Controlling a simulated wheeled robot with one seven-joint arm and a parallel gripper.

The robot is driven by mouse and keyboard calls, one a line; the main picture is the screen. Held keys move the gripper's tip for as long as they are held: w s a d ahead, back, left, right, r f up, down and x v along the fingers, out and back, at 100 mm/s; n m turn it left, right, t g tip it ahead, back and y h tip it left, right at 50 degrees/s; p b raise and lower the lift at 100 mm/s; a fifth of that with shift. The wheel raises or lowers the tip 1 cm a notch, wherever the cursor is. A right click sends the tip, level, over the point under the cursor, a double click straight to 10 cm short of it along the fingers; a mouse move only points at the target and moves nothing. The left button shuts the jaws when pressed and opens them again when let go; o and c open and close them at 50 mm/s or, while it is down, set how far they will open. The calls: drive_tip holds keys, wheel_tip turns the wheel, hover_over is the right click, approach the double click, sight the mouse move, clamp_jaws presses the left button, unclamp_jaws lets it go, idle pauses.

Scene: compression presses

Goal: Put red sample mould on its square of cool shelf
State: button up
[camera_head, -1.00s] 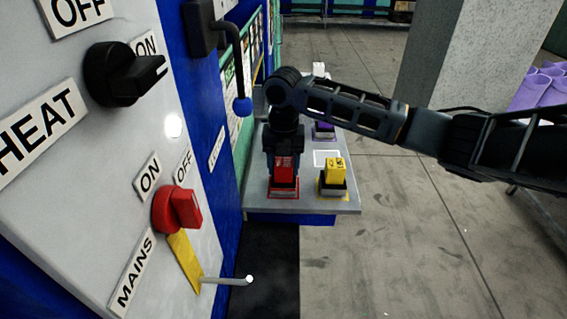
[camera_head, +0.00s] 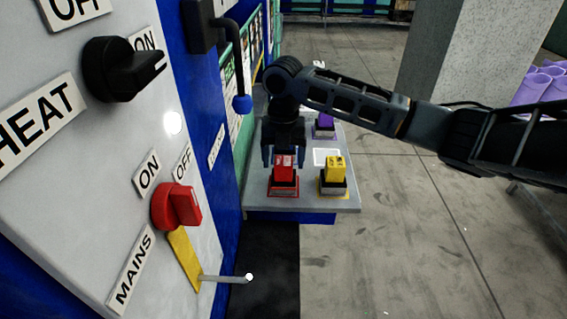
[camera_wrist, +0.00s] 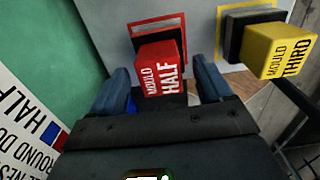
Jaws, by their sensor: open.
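The red sample mould (camera_head: 284,171) stands upright on the cool shelf (camera_head: 300,205), inside the red square outline (camera_head: 271,193) at the shelf's front left. In the wrist view the red mould (camera_wrist: 160,66) reads "MOULD HALF" and part of its red outline (camera_wrist: 152,22) shows beyond it. My gripper (camera_head: 284,160) is open just above and around the mould's top in the head view. In the wrist view my gripper (camera_wrist: 165,88) has one finger on each side of the mould, with gaps visible. The mould's lower part is partly hidden in the wrist view.
A yellow mould (camera_head: 335,169) stands on its yellow square to the right; it also shows in the wrist view (camera_wrist: 277,50). A purple mould (camera_head: 324,121) stands farther back. An empty white square (camera_head: 326,157) lies between them. The press panel (camera_head: 95,200) with switches borders the left.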

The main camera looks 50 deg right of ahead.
wheel_tip(320, 180, up, 10)
drive_tip(key=b, duration=0.1)
drive_tip(key=shift+r, duration=0.2)
